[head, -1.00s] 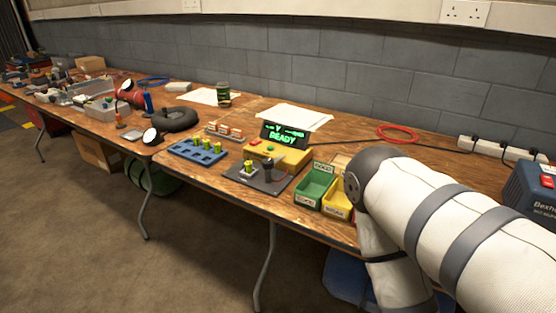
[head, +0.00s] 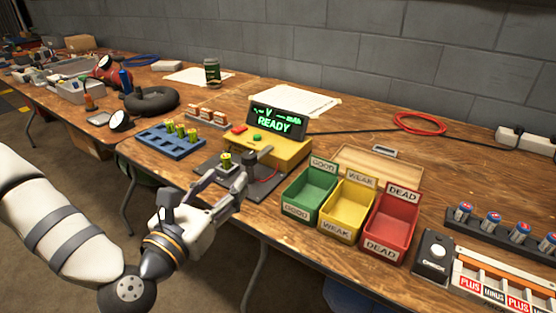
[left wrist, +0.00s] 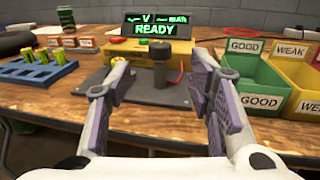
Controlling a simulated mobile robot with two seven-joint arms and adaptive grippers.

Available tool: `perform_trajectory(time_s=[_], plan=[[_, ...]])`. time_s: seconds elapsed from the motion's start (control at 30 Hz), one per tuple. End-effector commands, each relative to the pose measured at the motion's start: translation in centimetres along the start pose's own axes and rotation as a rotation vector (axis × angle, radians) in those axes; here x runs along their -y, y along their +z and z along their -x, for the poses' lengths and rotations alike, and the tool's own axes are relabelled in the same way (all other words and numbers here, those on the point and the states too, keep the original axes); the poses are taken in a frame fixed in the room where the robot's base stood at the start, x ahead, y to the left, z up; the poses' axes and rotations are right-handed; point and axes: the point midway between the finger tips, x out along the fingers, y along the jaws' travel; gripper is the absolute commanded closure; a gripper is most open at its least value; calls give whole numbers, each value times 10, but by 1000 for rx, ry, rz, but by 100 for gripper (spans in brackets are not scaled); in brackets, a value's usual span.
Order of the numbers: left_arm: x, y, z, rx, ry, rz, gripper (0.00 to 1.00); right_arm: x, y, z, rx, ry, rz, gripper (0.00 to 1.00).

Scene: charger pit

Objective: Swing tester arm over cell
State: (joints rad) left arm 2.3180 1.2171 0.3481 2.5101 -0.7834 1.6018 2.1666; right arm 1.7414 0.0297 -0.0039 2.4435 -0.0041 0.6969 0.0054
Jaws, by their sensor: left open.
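The yellow tester (head: 277,150) stands on the table, its green display (head: 275,123) reading READY. A dark base plate lies in front of it. The tester arm shows as a dark upright post with a thick cap (left wrist: 160,62) in the left wrist view, standing on the plate (left wrist: 146,92). My left gripper (head: 226,178) is open and empty at the plate's front. In the left wrist view its fingers (left wrist: 158,88) frame the post without visible contact. My right gripper is out of view.
Green (head: 310,193), yellow (head: 346,208) and red (head: 391,228) bins stand to the right of the plate. A blue tray (head: 168,141) with cells is at the left. A red cable coil (head: 420,123) lies behind.

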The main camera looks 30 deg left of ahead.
Motion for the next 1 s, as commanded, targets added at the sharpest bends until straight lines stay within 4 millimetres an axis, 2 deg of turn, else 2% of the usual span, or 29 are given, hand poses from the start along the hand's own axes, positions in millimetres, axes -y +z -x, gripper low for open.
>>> perform_trajectory(time_s=[0.03, 0.17, 0.3, 0.4, 0.53, 0.8, 0.87, 1.0], plan=[[-1, -8, -8, -4, 2, 0, 52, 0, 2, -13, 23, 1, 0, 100], [0, -6, -42, -1, -2, -5, 52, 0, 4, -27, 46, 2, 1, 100], [1, -2, -76, -2, -4, -8, 52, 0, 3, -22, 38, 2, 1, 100], [1, -2, -94, -3, -4, -6, 52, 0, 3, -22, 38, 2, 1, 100], [1, -3, -106, -5, -3, -5, 52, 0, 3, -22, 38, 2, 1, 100], [1, -3, -108, -6, -3, -4, 52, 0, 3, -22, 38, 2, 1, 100], [1, -3, -108, -7, -3, -4, 64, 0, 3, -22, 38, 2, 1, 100], [1, -3, -108, -7, -2, -4, 95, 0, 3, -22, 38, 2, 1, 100]])
